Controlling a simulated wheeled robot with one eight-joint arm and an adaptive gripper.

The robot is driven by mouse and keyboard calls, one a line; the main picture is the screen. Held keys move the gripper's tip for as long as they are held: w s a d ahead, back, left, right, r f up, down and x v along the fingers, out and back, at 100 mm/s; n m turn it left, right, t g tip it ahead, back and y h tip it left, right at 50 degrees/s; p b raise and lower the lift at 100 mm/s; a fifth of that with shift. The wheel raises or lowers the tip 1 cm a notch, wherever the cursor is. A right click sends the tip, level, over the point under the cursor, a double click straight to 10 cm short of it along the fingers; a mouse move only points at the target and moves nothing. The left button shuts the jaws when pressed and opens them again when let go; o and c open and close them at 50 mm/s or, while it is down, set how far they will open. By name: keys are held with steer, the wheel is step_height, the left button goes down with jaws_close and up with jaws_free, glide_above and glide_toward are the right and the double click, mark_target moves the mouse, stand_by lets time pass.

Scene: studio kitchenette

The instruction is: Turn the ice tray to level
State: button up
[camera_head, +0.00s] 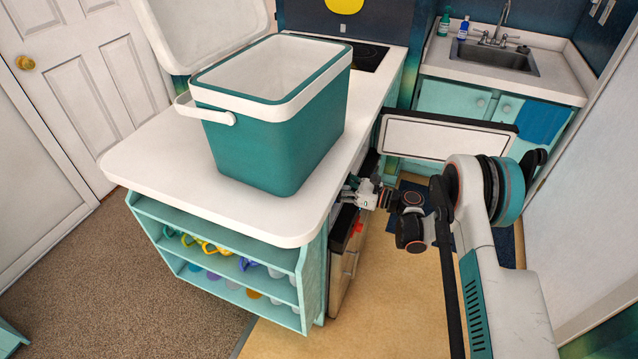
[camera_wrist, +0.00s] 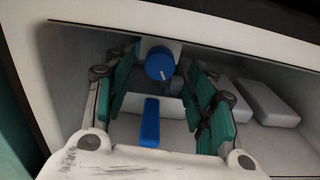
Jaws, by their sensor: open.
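In the wrist view, my gripper (camera_wrist: 162,60) is open inside a white compartment, its teal fingers on either side of a round blue knob (camera_wrist: 159,66). The knob has a small pale mark and sits on a white mount at the back. Contact between fingers and knob cannot be told. A blue upright strip (camera_wrist: 150,122) on a pale part shows lower, between the fingers. I cannot tell which part is the ice tray or how it is tilted.
White blocks (camera_wrist: 270,102) lie right of the fingers in the compartment. The open appliance door (camera_head: 445,138) stands out beyond my arm. A teal cooler (camera_head: 275,125) stands on the white counter (camera_head: 160,160), above shelves of mugs. The tan floor (camera_head: 400,310) in front is clear.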

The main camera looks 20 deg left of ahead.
steer(key=shift+w+a+b, duration=0.15)
steer(key=shift+a+b, duration=0.35)
steer(key=shift+a, duration=1.75)
steer(key=c, duration=1.1)
